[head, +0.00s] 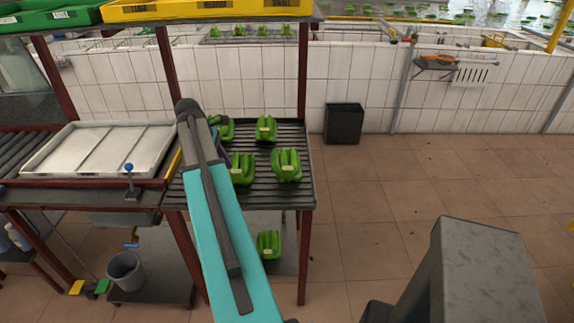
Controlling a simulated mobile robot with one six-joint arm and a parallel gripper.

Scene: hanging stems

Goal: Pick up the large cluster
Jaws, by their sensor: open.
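Several green banana clusters lie on the slatted roller table (300,200). The cluster at the front right (286,164) looks the largest, and it is in plain view. A front-left cluster (242,169) is partly behind my arm. A back-left cluster (226,130) is also partly covered by my arm. A smaller-looking cluster (265,128) lies at the back right. My teal and dark arm reaches up across the table's left side. My gripper does not show; it is hidden behind the arm or out of frame.
Another cluster (268,243) lies on a lower shelf. A white tray (75,150) stands left of the table. Red-brown posts (303,75) rise at the table's back and carry a yellow crate (205,8). A black box (343,123) stands by the wall. The tiled floor at right is open.

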